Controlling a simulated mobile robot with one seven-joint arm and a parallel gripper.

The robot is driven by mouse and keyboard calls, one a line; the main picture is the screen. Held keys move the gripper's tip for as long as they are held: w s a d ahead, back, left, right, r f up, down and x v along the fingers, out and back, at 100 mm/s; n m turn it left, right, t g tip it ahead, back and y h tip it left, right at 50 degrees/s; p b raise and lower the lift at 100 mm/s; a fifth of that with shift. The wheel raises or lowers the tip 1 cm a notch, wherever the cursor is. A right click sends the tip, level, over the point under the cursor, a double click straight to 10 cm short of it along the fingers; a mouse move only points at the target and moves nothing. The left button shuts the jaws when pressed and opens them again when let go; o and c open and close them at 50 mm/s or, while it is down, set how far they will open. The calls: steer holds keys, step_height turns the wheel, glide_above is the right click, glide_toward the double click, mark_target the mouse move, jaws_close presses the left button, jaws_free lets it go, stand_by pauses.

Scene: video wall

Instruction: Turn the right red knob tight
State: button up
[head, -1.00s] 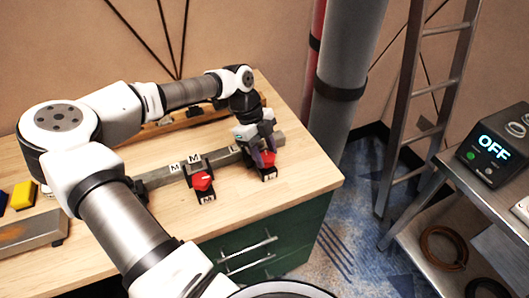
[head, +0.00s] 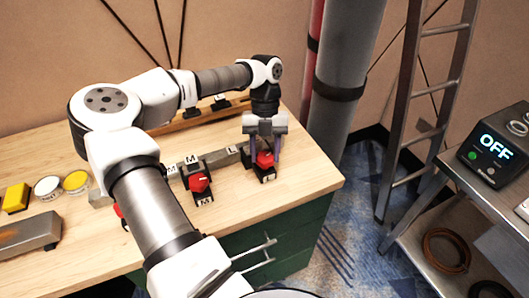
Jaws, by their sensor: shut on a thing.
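The right red knob (head: 265,159) sits on a small dark block with a white label, near the right end of a grey rail on the wooden workbench. My gripper (head: 265,151) points down over this knob, with one finger on each side, and is shut on it. The fingers hide part of the knob's sides. A middle red knob (head: 200,183) with a white pointer mark stands to the left on a similar block, marked M. Part of a third red knob (head: 118,210) shows farther left, mostly hidden behind my arm.
The workbench (head: 310,175) has bare room right of the knob. Yellow and white buttons (head: 47,186) lie at the left. Beyond the bench's right edge stand a grey pipe (head: 340,75), a ladder (head: 410,110) and a metal cart with a box reading OFF (head: 492,155).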

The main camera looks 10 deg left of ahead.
steer(key=m+y, duration=0.1)
steer(key=m, duration=0.2)
steer(key=m+y+b, duration=0.1)
steer(key=m, duration=0.1)
steer(key=shift+d+m, duration=0.2)
steer(key=shift+m, duration=0.2)
steer(key=shift+t, duration=0.3)
steer(key=o, duration=1)
